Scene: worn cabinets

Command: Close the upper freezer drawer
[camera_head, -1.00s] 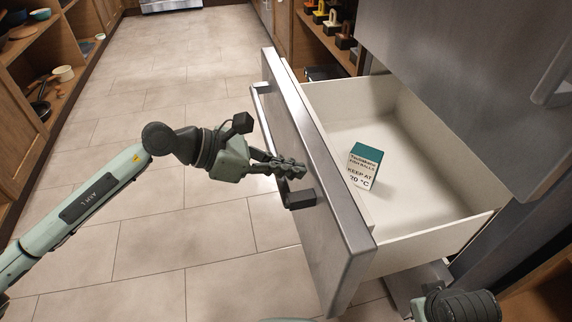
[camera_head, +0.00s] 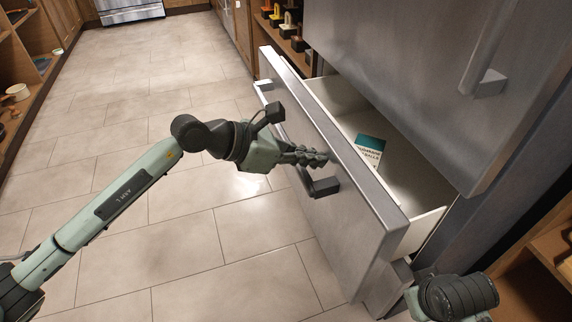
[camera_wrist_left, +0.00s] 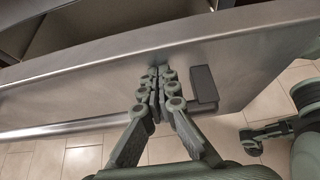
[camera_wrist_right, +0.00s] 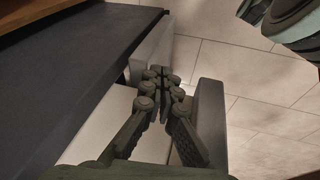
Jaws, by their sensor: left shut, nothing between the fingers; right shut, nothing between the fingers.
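The upper freezer drawer is partly open, with its steel front (camera_head: 345,205) facing left in the head view. Its white interior (camera_head: 410,185) holds a teal and white box (camera_head: 368,153), partly hidden by the front. A bar handle runs along the outside of the front, ending in a dark bracket (camera_head: 326,186). My left gripper (camera_head: 326,160) is shut and empty, its fingertips at the outer face of the front beside that bracket. It also shows in the left wrist view (camera_wrist_left: 160,72), at the front. My right gripper (camera_wrist_right: 160,76) is shut and empty beside pale and dark panels.
The freezer door (camera_head: 400,70) above the drawer is closed. Wooden shelves (camera_head: 545,265) stand at the lower right, and more shelves with goods (camera_head: 285,25) at the back. The tiled floor (camera_head: 150,90) left of the drawer is clear.

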